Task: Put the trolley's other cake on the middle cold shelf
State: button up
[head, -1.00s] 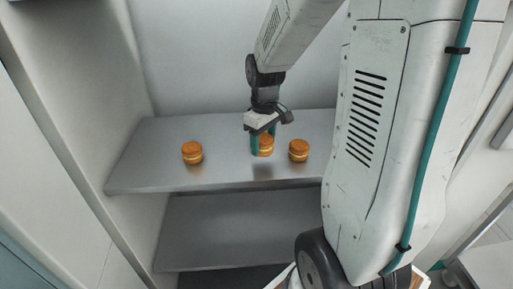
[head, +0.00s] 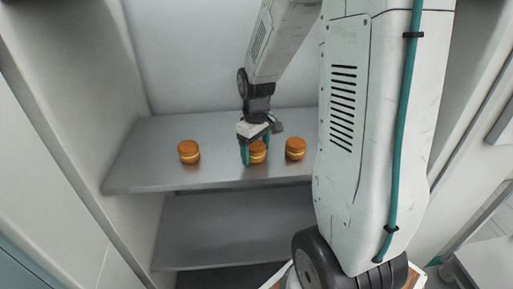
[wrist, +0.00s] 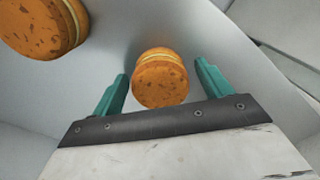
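Three round orange-brown cakes with pale filling are on the upper of two grey metal shelves (head: 222,176) in the head view. One cake (head: 189,152) is at the left and another (head: 295,149) at the right. Between them, the middle cake (head: 257,153) sits between the teal fingers of my gripper (head: 255,155). In the wrist view, this cake (wrist: 160,80) is between the two fingertips of my gripper (wrist: 161,70), with a small gap on each side. The gripper is open around it. Another cake (wrist: 40,28) shows large at the upper left.
A lower grey shelf (head: 235,228) is bare where it shows. A pale side wall (head: 75,95) closes the left, and a back wall stands behind. My arm hides the right end of both shelves. Bare room lies between the left and middle cakes.

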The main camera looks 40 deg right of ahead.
aim_at(256, 145)
jog(key=shift+r, duration=0.1)
notch_tip(256, 145, up, 7)
jog(key=shift+r, duration=0.1)
jog(key=shift+a+r, duration=0.1)
jog(key=shift+r, duration=0.15)
jog(key=s+a+r+m, duration=0.1)
jog(key=s+a+r, duration=0.3)
jog(key=s+a, duration=0.3)
jog(key=s+a+r+m+t, duration=0.1)
jog(key=s+a+r, duration=0.3)
jog(key=s+a, duration=0.3)
jog(key=shift+s+r, duration=0.2)
jog(key=shift+s, duration=2.55)
jog(key=shift+a, duration=0.1)
